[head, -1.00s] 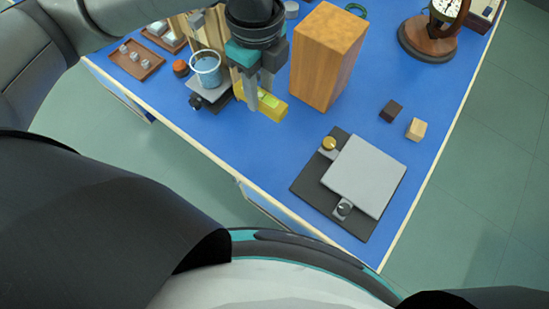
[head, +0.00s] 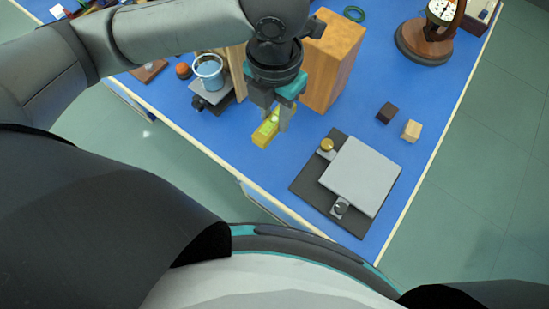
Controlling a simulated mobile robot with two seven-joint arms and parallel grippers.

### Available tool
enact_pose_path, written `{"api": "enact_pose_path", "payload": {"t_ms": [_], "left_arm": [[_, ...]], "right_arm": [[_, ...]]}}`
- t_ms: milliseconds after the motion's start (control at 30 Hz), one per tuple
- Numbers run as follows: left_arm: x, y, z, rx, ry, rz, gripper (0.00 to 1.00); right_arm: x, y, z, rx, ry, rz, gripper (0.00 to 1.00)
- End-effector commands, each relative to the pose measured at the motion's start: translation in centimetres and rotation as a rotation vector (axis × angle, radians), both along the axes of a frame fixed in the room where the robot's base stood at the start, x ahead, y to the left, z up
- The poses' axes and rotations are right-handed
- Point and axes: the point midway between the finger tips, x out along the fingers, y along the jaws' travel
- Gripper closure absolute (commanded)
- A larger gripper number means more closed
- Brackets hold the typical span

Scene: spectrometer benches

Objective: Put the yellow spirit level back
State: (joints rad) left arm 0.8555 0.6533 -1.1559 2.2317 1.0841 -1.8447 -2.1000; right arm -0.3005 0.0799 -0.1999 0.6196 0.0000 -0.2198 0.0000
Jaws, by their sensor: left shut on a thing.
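The yellow spirit level (head: 263,136) is a short yellow bar with a green vial on top. My left gripper (head: 276,121) is shut on it, pointing down, and holds it over the blue bench (head: 215,135) near the front edge. How high it hangs is hard to tell. My right gripper does not show.
A tall wooden block (head: 335,62) stands just behind the gripper. A blue beaker (head: 208,72) sits on a small grey stand at left. A dark cube (head: 386,113) and a light wooden cube (head: 411,131) lie at right. A clock (head: 428,38) stands at the back right.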

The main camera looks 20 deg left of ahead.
Motion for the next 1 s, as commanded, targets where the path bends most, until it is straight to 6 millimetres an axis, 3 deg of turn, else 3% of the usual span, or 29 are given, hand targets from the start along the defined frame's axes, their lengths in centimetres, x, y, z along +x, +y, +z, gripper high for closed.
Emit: {"api": "enact_pose_path", "payload": {"t_ms": [500, 833, 1000], "left_arm": [[-0.1, 0.1, -13.1, 0.003, 0.004, -0.001, 1.00], [-0.1, 0.1, -16.1, 0.002, 0.002, -0.001, 1.00], [-0.1, 0.0, -18.7, 0.002, 0.002, 0.000, 1.00]], "right_arm": [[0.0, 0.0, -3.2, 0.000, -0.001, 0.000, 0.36], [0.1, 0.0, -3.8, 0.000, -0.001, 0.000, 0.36], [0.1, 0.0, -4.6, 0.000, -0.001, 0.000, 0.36]]}}
